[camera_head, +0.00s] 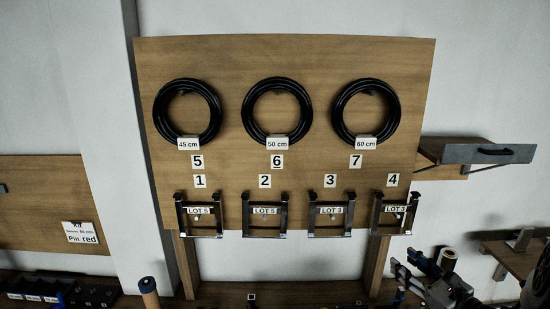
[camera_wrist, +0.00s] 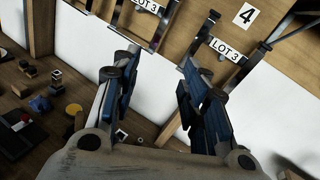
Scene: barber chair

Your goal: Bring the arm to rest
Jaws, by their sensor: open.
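My gripper shows in the wrist view (camera_wrist: 160,75), its two blue and dark fingers apart with nothing between them. In the head view my gripper (camera_head: 426,268) is at the lower right, below the holder under number 4. The wooden board (camera_head: 230,60) stands upright against the wall, with three black cable coils hung on it, marked 45 cm (camera_head: 160,118), 50 cm (camera_head: 250,118) and 60 cm (camera_head: 340,118).
Several metal holders with LOT labels hang along the board's lower edge, including one under number 4 (camera_head: 378,218). A wooden shelf (camera_head: 445,172) juts out at the right. Small parts lie on the bench (camera_wrist: 45,130) at left in the wrist view.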

